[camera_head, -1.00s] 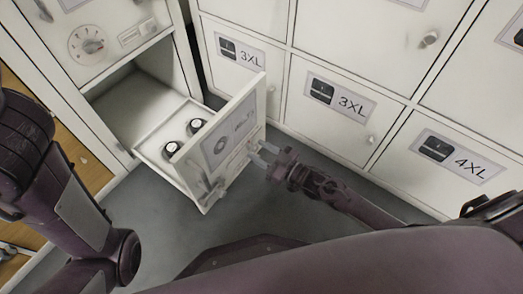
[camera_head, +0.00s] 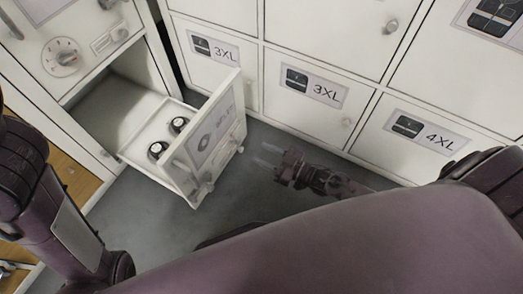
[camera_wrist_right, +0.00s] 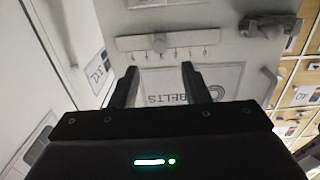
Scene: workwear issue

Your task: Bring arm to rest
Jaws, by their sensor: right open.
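My right gripper (camera_head: 268,155) is open and empty, a short way to the right of an open drawer's front (camera_head: 215,140). In the right wrist view its two dark fingers (camera_wrist_right: 160,85) stand apart, with the drawer front's BELTS label (camera_wrist_right: 165,98) beyond them. My right forearm runs from the gripper towards the lower right and is partly hidden behind my body. My left arm (camera_head: 75,235) hangs at the left of the head view; its gripper does not show.
The drawer holds two round dark-and-white items (camera_head: 157,150) and juts into the aisle. White lockers labelled 3XL (camera_head: 315,88) and 4XL (camera_head: 427,133) stand behind my right gripper. Grey floor (camera_head: 150,220) is clear below the drawer.

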